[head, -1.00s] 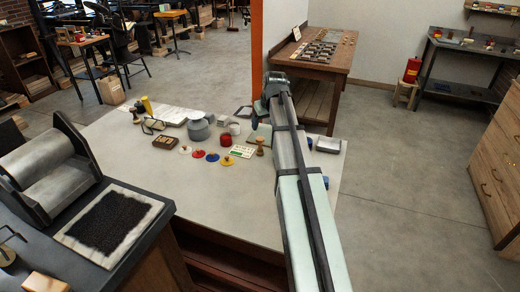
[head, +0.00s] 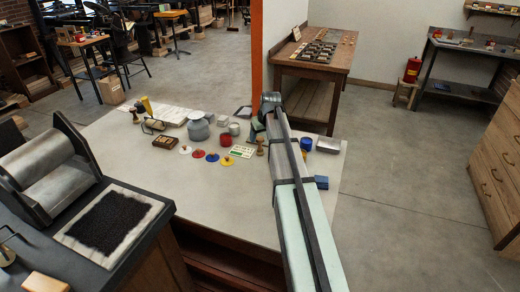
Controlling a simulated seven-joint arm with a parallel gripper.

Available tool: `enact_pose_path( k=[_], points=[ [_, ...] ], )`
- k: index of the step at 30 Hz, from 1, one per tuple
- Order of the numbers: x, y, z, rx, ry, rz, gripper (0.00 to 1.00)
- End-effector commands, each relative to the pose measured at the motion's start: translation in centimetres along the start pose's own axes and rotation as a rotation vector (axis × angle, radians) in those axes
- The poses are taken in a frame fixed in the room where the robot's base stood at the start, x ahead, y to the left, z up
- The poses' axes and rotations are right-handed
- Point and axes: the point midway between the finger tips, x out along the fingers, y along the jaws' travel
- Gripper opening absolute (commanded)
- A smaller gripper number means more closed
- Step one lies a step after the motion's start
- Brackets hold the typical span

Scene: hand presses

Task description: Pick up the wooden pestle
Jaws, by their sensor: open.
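A small turned wooden piece (head: 261,147) stands upright on the pale table, just left of my arm; it looks like the wooden pestle, but it is too small to be sure. Another brown, wooden-looking piece (head: 135,116) stands at the table's back left. My gripper (head: 262,118) is over the back right part of the table, beyond the upright wooden piece and apart from it. It is open. My own arm hides much of the gripper and part of the table under it.
Left of the arm stand a grey round pot (head: 198,130), a red tin (head: 226,139) and several coloured discs. A blue box (head: 321,182) and a grey tray (head: 328,145) lie right of the arm. The table's front middle is clear.

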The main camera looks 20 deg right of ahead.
Motion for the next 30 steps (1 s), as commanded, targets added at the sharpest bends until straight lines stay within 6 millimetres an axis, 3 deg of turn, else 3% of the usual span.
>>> enact_pose_path(
  k=[10,19,30],
  points=[
    [4.2,-0.2,0.0,0.000,-0.001,0.000,0.69],
    [4.6,-0.2,0.1,0.000,0.000,0.000,0.68],
    [4.6,-0.2,0.1,0.000,0.000,0.000,0.32]
  ],
)
